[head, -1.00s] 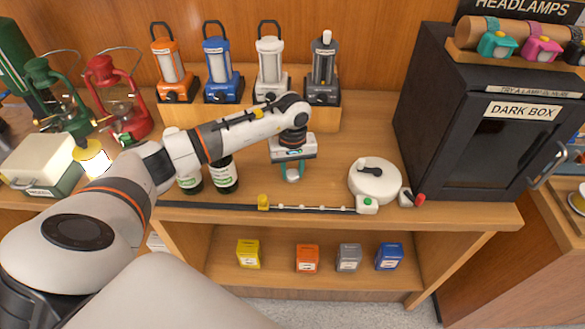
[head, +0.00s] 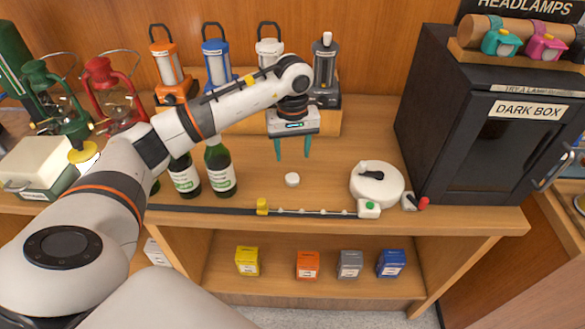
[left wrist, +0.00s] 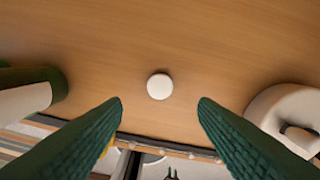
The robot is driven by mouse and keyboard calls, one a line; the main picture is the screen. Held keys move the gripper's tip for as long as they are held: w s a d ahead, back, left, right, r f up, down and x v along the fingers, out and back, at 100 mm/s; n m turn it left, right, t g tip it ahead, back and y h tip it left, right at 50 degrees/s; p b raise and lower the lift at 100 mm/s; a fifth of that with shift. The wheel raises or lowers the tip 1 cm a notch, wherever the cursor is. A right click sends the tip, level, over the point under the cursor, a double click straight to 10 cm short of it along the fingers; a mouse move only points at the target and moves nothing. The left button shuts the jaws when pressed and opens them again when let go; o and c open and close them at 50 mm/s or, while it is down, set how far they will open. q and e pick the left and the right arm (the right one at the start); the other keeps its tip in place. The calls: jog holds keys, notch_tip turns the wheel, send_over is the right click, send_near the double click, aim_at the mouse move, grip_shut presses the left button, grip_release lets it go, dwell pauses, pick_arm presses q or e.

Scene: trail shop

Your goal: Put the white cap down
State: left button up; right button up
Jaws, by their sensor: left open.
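The white cap (head: 292,180) is a small round disc lying flat on the wooden counter, between the dark green bottles and the round white device. In the left wrist view the cap (left wrist: 160,87) lies on bare wood, beyond and between the two green fingertips, touching neither. My left gripper (head: 292,156) is open and empty above the counter, just behind the cap in the head view. Its fingers (left wrist: 160,104) are spread wide in the wrist view. My right gripper is not in view.
A dark rail with a yellow slider (head: 262,206) runs along the front edge. Lanterns (head: 217,58) stand behind; the dark box (head: 480,130) is at right.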

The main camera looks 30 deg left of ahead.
pick_arm(q)
notch_tip(320, 180, up, 4)
jog(key=shift+f, duration=0.1)
dwell(0.6)
